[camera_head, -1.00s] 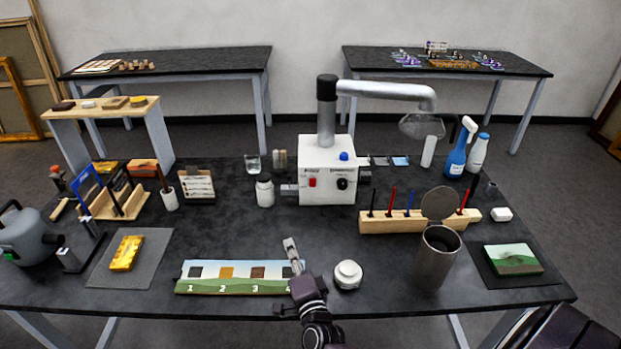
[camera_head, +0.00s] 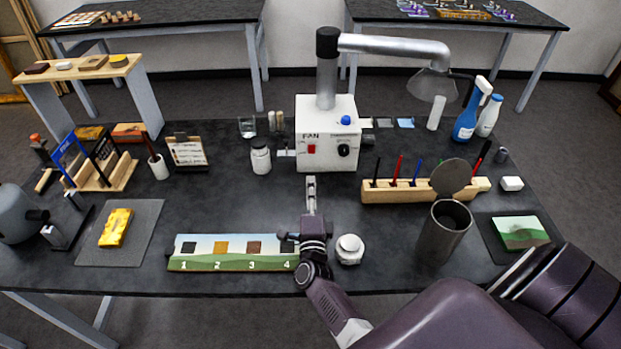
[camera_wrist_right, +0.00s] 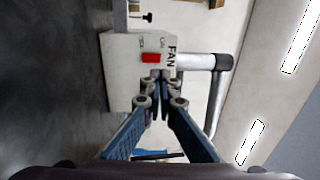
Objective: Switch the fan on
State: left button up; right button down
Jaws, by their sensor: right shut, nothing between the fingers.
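The fan (camera_head: 341,161) is a white box with a silver duct pipe on top that bends right to a clear hood. My right gripper (camera_head: 311,183) is shut and empty, just in front of the box and below the red switch in the picture. In the right wrist view the fan box (camera_wrist_right: 120,75) and red switch (camera_wrist_right: 151,58) lie ahead of the closed fingertips (camera_wrist_right: 160,82), seemingly apart from them. My left gripper is out of view.
A wooden pen holder (camera_head: 415,194) and a metal canister (camera_head: 443,240) are further right. A white jar (camera_head: 260,158) stands left of the fan.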

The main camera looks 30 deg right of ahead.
jog(key=b, duration=0.1)
send_near(310, 146)
jog(key=b+x, duration=0.1)
jog(key=x, duration=0.4)
jog(key=shift+w+d+b, duration=0.1)
jog(key=shift+w+b, duration=0.1)
jog(key=shift+b, duration=0.15)
jog(key=shift+w+d+r, duration=0.15)
jog(key=shift+w+d, duration=0.15)
jog(key=shift+w, duration=0.25)
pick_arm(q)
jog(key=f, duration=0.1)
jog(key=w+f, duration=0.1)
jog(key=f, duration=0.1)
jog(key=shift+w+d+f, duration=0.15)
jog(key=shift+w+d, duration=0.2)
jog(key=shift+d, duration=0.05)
pick_arm(e)
jog(key=shift+w+d+r, duration=0.1)
jog(key=shift+r, duration=0.05)
jog(key=shift+w+d+r+b, duration=0.15)
jog(key=shift+w+b, duration=0.15)
jog(key=shift+b, duration=0.3)
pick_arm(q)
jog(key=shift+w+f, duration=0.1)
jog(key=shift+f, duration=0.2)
